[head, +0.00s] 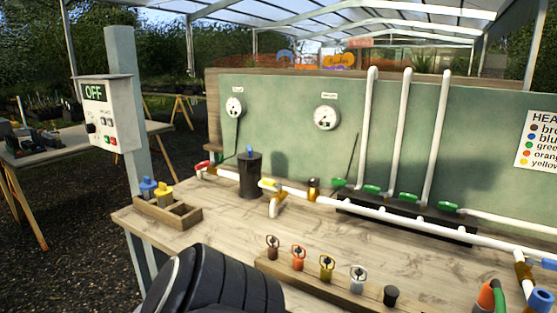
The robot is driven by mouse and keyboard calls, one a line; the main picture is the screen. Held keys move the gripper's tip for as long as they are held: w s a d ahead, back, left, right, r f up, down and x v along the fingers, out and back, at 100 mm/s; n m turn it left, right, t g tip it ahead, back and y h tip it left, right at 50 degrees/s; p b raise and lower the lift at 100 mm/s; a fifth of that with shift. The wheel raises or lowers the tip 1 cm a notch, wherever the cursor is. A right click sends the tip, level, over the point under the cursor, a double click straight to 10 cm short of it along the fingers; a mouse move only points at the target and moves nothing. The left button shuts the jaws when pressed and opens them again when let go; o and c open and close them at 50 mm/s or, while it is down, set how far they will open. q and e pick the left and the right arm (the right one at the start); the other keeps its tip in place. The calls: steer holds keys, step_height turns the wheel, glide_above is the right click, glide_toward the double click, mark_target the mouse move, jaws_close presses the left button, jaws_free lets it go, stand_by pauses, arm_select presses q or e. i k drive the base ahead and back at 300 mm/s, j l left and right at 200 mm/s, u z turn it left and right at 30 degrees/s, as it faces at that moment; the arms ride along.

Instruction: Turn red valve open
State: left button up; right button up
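The red valve (202,165) is a small red handle at the far left end of the white pipe (228,175), near the foot of the green back panel. It is small in the head view, and I cannot tell how far it is turned. Neither of my grippers shows. A black ribbed part at the bottom left may be my own arm, but no fingers are seen on it.
A dark cylinder (250,175) stands just right of the red valve. A wooden box (166,217) with blue and yellow pieces sits at the bench's left. Green-handled valves (372,190) line the back. A rack (315,287) of coloured heads lies in front.

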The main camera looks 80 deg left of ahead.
mark_target(205, 165)
steer(key=u, duration=3.05)
steer(key=i+j, duration=0.15)
steer(key=j, duration=0.2)
steer(key=i+j, duration=0.2)
steer(key=j, duration=0.15)
steer(key=i+j+z, duration=0.1)
steer(key=j, duration=0.2)
steer(key=i+j, duration=0.2)
steer(key=j, duration=0.15)
steer(key=i+j, duration=0.2)
steer(key=j, duration=0.15)
steer(key=i+j, duration=0.15)
steer(key=j, duration=0.2)
steer(key=z, duration=0.05)
